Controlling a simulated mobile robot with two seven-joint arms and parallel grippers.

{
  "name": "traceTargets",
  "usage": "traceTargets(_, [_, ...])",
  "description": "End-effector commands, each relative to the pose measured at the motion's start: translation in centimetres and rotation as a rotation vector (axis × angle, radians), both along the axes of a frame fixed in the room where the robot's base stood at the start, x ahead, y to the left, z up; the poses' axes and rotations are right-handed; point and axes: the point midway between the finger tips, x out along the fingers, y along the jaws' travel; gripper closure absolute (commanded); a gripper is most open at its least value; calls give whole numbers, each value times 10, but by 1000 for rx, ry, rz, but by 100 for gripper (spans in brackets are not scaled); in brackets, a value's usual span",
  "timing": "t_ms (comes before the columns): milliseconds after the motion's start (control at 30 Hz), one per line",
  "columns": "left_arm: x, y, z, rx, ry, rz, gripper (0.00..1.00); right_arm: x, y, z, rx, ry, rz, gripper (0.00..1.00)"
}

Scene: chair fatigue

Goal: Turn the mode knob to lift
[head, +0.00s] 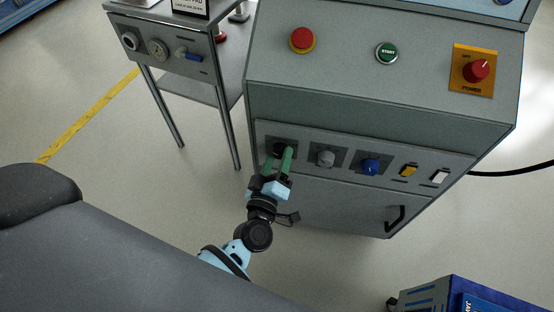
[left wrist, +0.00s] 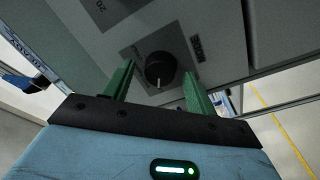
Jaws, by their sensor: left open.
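The mode knob is a round black knob (left wrist: 158,68) with a white pointer line, on a dark square plate on the cabinet's front panel. In the left wrist view its pointer is toward the gripper's side. In the head view the knob (head: 279,149) is partly covered by the green fingers. My left gripper (head: 280,158) is open, one finger to each side of the knob. The left wrist view shows these fingers (left wrist: 157,80) apart, with the knob between and just beyond them; I see no clear contact. The plate's small lettering is too blurred to read.
The same panel holds a grey knob (head: 325,158), a blue knob (head: 371,166), a yellow switch (head: 409,170) and a white switch (head: 439,177). Above are a red button (head: 302,40), a green start button (head: 386,53) and a red power knob (head: 477,70). A metal cart (head: 165,50) stands left.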

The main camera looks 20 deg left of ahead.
Motion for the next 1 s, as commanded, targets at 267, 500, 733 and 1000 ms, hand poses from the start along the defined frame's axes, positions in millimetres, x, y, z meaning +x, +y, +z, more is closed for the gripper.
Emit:
traceTargets(267, [-23, -3, -2, 0, 2, -1, 43, 0, 0, 2, 0, 0, 0, 64])
traceTargets(500, [-60, -6, -4, 2, 2, -1, 43, 0, 0, 4, 0, -2, 0, 64])
traceTargets(733, [-77, -8, -4, 0, -1, 0, 43, 0, 0, 4, 1, -1, -1, 64])
traceTargets(1000, [-78, -8, -4, 0, 0, 0, 43, 0, 0, 3, 1, -1, -1, 64])
